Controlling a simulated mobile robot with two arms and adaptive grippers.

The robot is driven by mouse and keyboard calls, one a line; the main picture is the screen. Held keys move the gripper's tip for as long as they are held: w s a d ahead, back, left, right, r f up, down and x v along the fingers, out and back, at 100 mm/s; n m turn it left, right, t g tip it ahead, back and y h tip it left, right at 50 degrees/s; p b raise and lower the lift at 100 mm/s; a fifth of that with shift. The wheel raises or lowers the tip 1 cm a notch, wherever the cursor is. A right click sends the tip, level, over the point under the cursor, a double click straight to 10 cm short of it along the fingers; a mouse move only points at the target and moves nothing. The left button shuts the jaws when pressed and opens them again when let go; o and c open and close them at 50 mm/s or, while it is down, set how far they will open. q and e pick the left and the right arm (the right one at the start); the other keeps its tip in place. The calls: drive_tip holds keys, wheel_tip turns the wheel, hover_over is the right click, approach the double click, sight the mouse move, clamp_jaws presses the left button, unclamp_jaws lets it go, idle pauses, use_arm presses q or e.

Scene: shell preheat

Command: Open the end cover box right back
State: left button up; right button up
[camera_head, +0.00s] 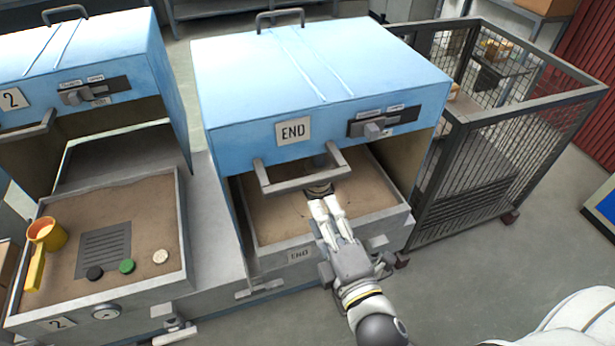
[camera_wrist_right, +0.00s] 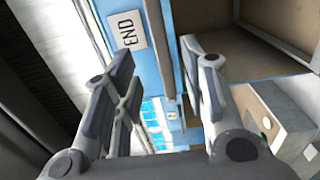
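The blue END cover box (camera_head: 310,75) stands over a sand-filled tray (camera_head: 345,228), with its front edge raised above the tray and an open gap between them. Its grey front handle (camera_head: 300,183) sticks out below the END label (camera_head: 294,131), which also shows in the right wrist view (camera_wrist_right: 127,30). A sliding latch (camera_head: 375,129) is on the cover's front right. My right gripper (camera_head: 326,204) is just below the handle's right end, over the tray's front. Its fingers (camera_wrist_right: 158,62) are apart in the wrist view, with nothing clearly held. My left gripper is out of view.
At left, a blue cover 2 (camera_head: 80,45) stands raised over another sand tray (camera_head: 165,215) holding a yellow cup (camera_head: 47,234) and small discs. A wire mesh cage (camera_head: 480,170) stands close at right. Open floor (camera_head: 520,270) lies at lower right.

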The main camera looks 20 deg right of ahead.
sight(309, 186)
drive_tip(key=w+p, duration=0.2)
drive_tip(key=w, duration=0.6)
drive_tip(key=shift+w+a+r+p, duration=0.1)
drive_tip(key=shift+w+p, duration=0.15)
drive_tip(key=shift+p, duration=0.15)
drive_tip(key=shift+w, duration=0.65)
clamp_jaws()
